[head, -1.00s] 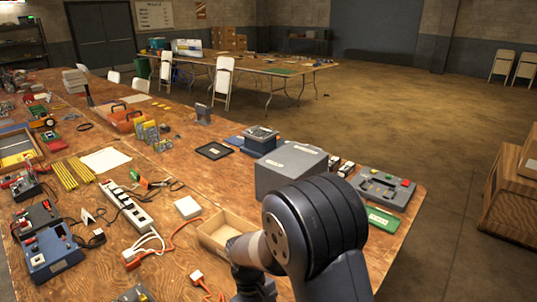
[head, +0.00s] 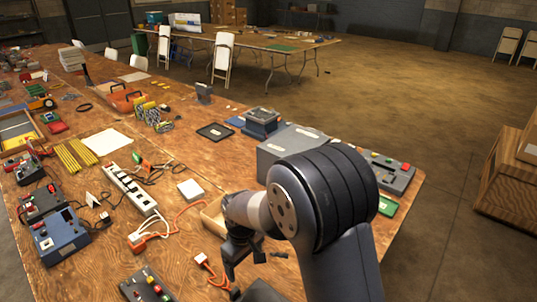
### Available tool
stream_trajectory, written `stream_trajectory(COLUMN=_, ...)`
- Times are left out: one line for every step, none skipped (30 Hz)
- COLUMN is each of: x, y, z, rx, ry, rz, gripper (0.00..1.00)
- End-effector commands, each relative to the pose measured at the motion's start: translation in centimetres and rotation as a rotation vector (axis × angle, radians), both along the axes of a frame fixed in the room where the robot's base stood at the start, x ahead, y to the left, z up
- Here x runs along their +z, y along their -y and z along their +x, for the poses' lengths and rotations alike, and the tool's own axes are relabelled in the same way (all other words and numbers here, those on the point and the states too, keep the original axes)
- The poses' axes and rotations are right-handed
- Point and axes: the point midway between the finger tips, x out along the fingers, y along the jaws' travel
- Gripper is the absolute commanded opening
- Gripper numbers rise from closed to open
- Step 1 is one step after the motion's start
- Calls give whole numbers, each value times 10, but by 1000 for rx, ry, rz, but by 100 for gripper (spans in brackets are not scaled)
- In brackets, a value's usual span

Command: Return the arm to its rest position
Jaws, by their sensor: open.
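My arm (head: 325,205) rises from the bottom edge in the head view and bends over the near right part of the wooden workbench. My gripper (head: 252,268) hangs below the pale wrist, its dark fingers apart, with nothing seen between them. I cannot tell the exact height of the fingers above the bench.
A grey box (head: 283,150) stands just beyond my arm. A power strip (head: 130,190), a white block (head: 190,190) and an orange cable (head: 186,213) lie to the left. A control box (head: 146,285) is at the near edge. Open floor (head: 440,130) lies right.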

Motion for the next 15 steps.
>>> stream_trajectory(x=8, y=0, z=0, rx=0, ry=0, rz=0, gripper=82)
stream_trajectory(x=10, y=0, z=0, rx=0, ry=0, rz=0, gripper=82)
stream_trajectory(x=13, y=1, z=0, rx=0, ry=-1, rz=-1, gripper=82)
stream_trajectory(x=15, y=1, z=0, rx=0, ry=-1, rz=-2, gripper=82)
stream_trajectory(x=16, y=1, z=0, rx=0, ry=-1, rz=-2, gripper=82)
stream_trajectory(x=18, y=1, z=0, rx=0, ry=-2, rz=-2, gripper=82)
stream_trajectory(x=18, y=1, z=0, rx=0, ry=-3, rz=-3, gripper=82)
stream_trajectory(x=19, y=1, z=-1, rx=0, ry=-3, rz=-4, gripper=82)
stream_trajectory(x=18, y=1, z=-1, rx=0, ry=-4, rz=-3, gripper=82)
stream_trajectory(x=18, y=1, z=-1, rx=0, ry=-5, rz=-4, gripper=82)
stream_trajectory(x=18, y=1, z=-1, rx=0, ry=-5, rz=-4, gripper=82)
stream_trajectory(x=17, y=1, z=-1, rx=0, ry=-5, rz=-4, gripper=82)
stream_trajectory(x=17, y=1, z=-1, rx=0, ry=-5, rz=-4, gripper=82)
stream_trajectory(x=17, y=1, z=-1, rx=0, ry=-5, rz=-4, gripper=82)
stream_trajectory(x=17, y=2, z=-1, rx=0, ry=-5, rz=-5, gripper=82)
